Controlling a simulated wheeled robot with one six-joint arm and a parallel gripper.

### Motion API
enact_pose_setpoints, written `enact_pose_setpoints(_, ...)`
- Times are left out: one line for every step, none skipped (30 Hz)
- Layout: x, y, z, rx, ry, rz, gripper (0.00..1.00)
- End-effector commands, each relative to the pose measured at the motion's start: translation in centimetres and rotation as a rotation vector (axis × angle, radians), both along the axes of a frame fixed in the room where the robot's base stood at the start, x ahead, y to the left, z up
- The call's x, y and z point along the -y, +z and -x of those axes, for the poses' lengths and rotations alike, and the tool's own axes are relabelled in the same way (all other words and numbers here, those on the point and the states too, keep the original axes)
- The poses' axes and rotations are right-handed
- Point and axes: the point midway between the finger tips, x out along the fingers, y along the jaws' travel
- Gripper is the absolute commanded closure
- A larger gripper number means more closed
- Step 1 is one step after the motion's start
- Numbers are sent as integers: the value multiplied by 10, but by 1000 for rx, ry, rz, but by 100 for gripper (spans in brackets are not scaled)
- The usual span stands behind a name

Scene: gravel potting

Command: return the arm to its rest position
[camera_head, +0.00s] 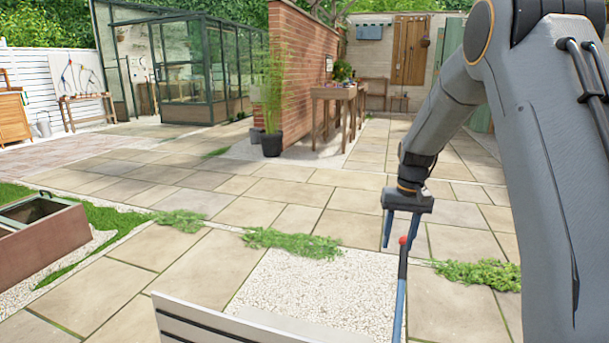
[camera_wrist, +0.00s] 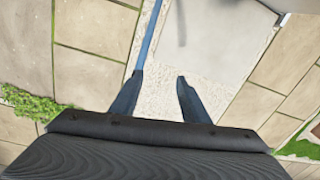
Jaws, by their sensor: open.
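My gripper (camera_head: 401,243) hangs pointing down at the right of the head view, over the paved ground. Its two dark blue fingers are apart. In the wrist view my gripper (camera_wrist: 160,75) shows an empty gap between its fingers, with pale gravel below. A thin blue rod (camera_head: 400,300) with a red tip rises from the bottom edge of the head view, its tip close to the fingers. In the wrist view the blue rod (camera_wrist: 149,38) runs up from beside the left fingertip. I cannot tell whether they touch.
A pale slatted piece (camera_head: 225,322) lies at the bottom of the head view, near a gravel patch (camera_head: 300,285). A brown planter box (camera_head: 40,240) stands at left. Farther back are a greenhouse (camera_head: 190,70), brick wall (camera_head: 295,70) and wooden table (camera_head: 335,95). Open paving lies between.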

Motion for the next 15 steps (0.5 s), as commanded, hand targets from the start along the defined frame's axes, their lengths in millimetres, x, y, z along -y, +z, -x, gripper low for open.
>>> enact_pose_setpoints(-8,7,19,17,9,9,58)
enact_pose_setpoints(-12,10,30,27,14,14,58)
enact_pose_setpoints(-17,13,44,42,20,21,58)
enact_pose_setpoints(-21,15,56,52,25,25,58)
enact_pose_setpoints(-25,17,67,62,30,30,58)
enact_pose_setpoints(-30,19,83,77,36,35,58)
enact_pose_setpoints(-33,20,95,88,42,39,58)
enact_pose_setpoints(-37,21,108,98,46,43,58)
enact_pose_setpoints(-41,22,124,111,52,48,58)
enact_pose_setpoints(-43,22,136,121,57,51,58)
enact_pose_setpoints(-46,22,146,131,62,54,58)
enact_pose_setpoints(-49,22,160,141,67,57,58)
enact_pose_setpoints(-51,21,170,149,72,59,58)
enact_pose_setpoints(-53,21,179,157,74,61,58)
enact_pose_setpoints(-55,20,190,165,79,62,58)
